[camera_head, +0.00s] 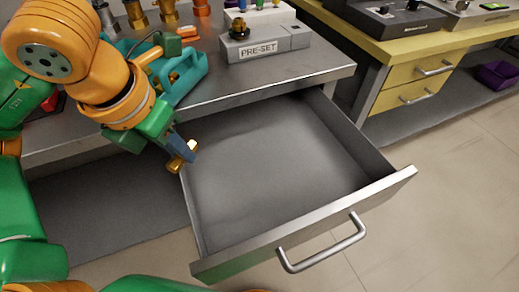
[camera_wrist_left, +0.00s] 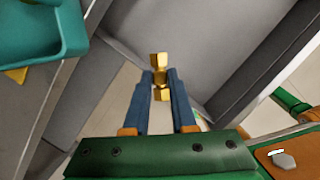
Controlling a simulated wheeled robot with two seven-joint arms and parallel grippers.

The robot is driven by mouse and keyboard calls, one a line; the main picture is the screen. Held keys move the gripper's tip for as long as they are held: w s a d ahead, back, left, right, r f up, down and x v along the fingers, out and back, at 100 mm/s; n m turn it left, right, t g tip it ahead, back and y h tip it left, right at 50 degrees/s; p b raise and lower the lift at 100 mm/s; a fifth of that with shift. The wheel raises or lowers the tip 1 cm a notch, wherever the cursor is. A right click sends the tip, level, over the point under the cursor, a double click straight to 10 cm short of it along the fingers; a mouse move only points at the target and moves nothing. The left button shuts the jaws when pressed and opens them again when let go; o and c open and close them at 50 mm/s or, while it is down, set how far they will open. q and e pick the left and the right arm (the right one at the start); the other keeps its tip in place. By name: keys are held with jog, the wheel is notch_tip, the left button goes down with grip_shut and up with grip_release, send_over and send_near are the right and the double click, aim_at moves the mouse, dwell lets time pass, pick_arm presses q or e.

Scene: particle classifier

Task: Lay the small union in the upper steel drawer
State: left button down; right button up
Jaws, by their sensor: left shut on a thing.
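The upper steel drawer (camera_head: 270,165) is pulled open below the steel worktop, and its inside looks empty in the head view. My left gripper (camera_head: 184,152) is shut on the small union (camera_head: 176,164), a brass-coloured fitting, above the drawer's left side wall. In the left wrist view the union (camera_wrist_left: 160,62) sits between the blue fingertips of the left gripper (camera_wrist_left: 160,78), with its ends sticking out past them. The drawer's grey inside also shows in the left wrist view (camera_wrist_left: 225,45). My right gripper is not in view.
A teal bin (camera_head: 185,72) stands on the steel worktop (camera_head: 270,78) near my left arm. A grey PRE-SET block (camera_head: 265,42) stands behind the drawer. A yellow bench (camera_head: 420,50) is to the right. The drawer handle (camera_head: 325,250) juts out in front.

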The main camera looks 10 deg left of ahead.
pick_arm(q)
jog(key=w+d+f, duration=0.3)
jog(key=w+f, duration=0.1)
jog(key=w, duration=0.5)
send_over(238, 150)
jog(key=f, duration=0.4)
jog(key=s+f, duration=0.1)
jog(key=f, duration=0.1)
jog(key=shift+f, duration=0.1)
notch_tip(238, 150, down, 3)
jog(key=shift+r, duration=0.1)
jog(key=shift+f, duration=0.2)
jog(key=c, duration=0.7)
grip_release()
jog(key=shift+c, duration=0.2)
jog(key=shift+r, duration=0.1)
